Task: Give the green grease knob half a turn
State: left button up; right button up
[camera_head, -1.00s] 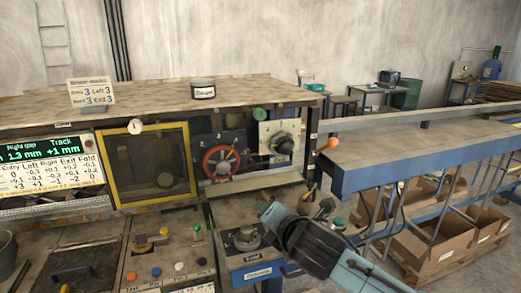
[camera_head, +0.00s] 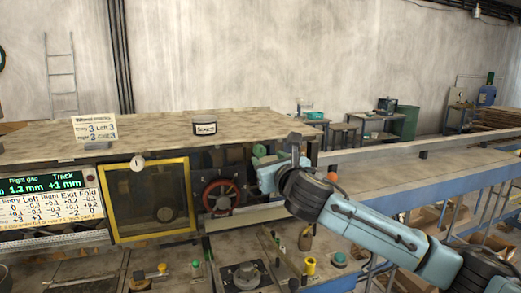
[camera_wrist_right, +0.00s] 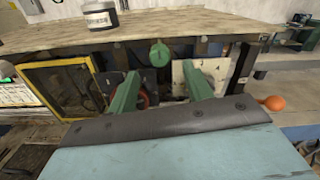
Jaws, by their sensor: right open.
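The green grease knob (camera_head: 258,150) sits on the machine's front, just under the top's edge. It also shows in the right wrist view (camera_wrist_right: 159,54), upper middle, beyond the fingertips. My right gripper (camera_wrist_right: 163,82) is open, with its two green fingers spread on either side below the knob and nothing between them. In the head view my right gripper (camera_head: 268,165) is close to the knob, and its arm covers the grey dial panel behind it. The exact gap to the knob is hard to judge. My left gripper is not in view.
A dark jar (camera_head: 204,128) stands on the machine top. A red handwheel (camera_head: 221,196) and a yellow-framed window (camera_head: 150,200) are left of the gripper. An orange ball knob (camera_wrist_right: 273,103) is to its right. The wall side above the machine top is clear.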

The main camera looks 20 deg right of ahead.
aim_at(261, 152)
jog(key=w+p, duration=0.1)
jog(key=w, duration=0.6)
jog(key=shift+w+a, duration=0.1)
jog(key=shift+w, duration=0.05)
jog(key=c, duration=1)
jog(key=shift+m, duration=0.4)
